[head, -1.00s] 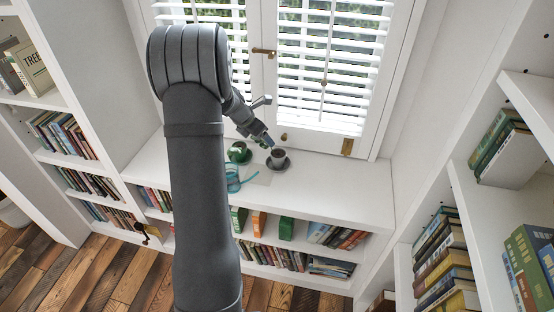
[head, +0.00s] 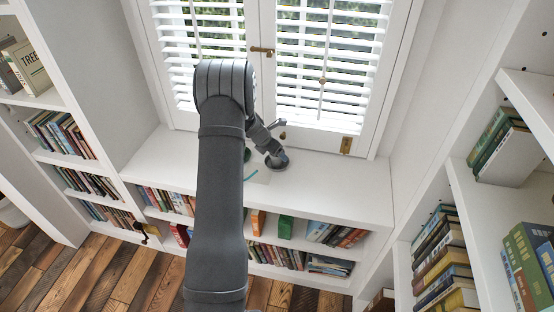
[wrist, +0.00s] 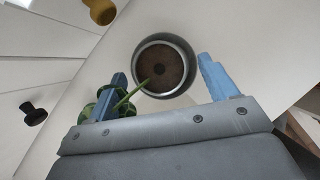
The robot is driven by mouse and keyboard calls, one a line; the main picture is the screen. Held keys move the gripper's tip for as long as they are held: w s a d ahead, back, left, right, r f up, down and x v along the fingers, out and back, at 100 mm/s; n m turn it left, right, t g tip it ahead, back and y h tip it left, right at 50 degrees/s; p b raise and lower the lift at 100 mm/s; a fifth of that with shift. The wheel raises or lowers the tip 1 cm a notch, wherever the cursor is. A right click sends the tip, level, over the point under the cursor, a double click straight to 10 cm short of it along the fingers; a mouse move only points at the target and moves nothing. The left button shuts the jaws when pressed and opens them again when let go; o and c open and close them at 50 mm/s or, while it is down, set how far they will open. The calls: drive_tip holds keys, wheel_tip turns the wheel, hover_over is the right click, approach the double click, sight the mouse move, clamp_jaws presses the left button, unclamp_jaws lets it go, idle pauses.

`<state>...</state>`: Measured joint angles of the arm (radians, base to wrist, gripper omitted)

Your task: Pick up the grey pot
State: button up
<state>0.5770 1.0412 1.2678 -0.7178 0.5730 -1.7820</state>
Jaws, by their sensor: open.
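The grey pot (wrist: 172,92) is round with a dark brown inside, seen from above in the wrist view. My gripper (wrist: 162,66) is open, with one blue finger on each side of the pot in that picture. Gaps show between the fingers and the pot, and I cannot tell how far below them it is. A thin green stalk overlaps the pot's lower left in the wrist view. In the head view my gripper (head: 272,150) is over a dark round shape (head: 281,164) on the white shelf top, and partly hides it.
A green leafy thing (wrist: 88,110) is close behind the left finger in the wrist view; my arm mostly hides it in the head view. The white shelf top (head: 335,185) is clear to the right. Shuttered windows (head: 330,65) rise behind.

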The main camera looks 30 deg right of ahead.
drive_tip(key=shift+x, duration=1.4)
drive_tip(key=c, duration=1.3)
drive_tip(key=shift+c, duration=0.2)
drive_tip(key=shift+r, duration=0.15)
